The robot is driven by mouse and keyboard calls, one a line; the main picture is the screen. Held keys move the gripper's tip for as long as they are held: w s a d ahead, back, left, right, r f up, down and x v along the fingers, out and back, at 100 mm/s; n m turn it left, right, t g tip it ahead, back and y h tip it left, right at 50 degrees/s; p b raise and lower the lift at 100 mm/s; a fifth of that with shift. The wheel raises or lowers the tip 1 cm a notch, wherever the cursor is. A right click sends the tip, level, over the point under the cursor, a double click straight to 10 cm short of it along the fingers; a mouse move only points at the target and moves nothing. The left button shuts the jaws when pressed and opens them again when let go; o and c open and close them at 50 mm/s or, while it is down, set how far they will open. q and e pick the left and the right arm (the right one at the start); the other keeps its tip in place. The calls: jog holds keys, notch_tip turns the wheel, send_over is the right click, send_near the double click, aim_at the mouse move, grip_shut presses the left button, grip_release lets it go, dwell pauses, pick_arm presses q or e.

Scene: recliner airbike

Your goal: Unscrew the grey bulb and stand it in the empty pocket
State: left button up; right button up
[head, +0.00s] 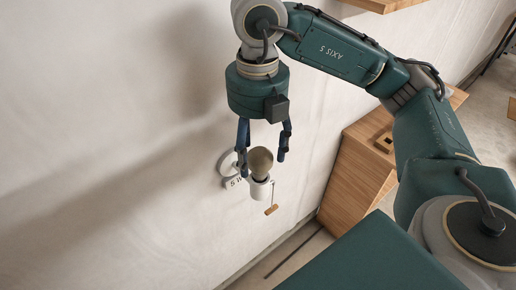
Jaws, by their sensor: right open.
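The grey bulb (261,160) stands upright in a white socket (259,189) that juts out from a round white wall mount (227,163). My right gripper (262,166) points down over the bulb with its dark blue fingers open, one on each side of it. I cannot tell whether either finger touches the glass. A small wooden block (384,140) with a dark opening is on the cabinet at the right; I cannot tell whether this is the empty pocket. My left gripper is not in view.
A short pull cord with a wooden handle (271,210) hangs beside the socket. The wooden cabinet (352,180) stands against the wall to the right, partly behind my right arm. A wooden shelf (385,4) shows at the top. The wall left of the bulb is bare.

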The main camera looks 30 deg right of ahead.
jog(key=shift+f, duration=0.15)
jog(key=shift+f+b, duration=1.65)
jog(key=shift+f, duration=0.05)
jog(key=c, duration=1.1)
jog(key=n, duration=0.6)
jog(key=shift+s+d+n, duration=0.1)
jog(key=shift+n, duration=0.3)
jog(key=n, duration=0.4)
jog(key=shift+n+b, duration=0.35)
jog(key=shift+n, duration=0.05)
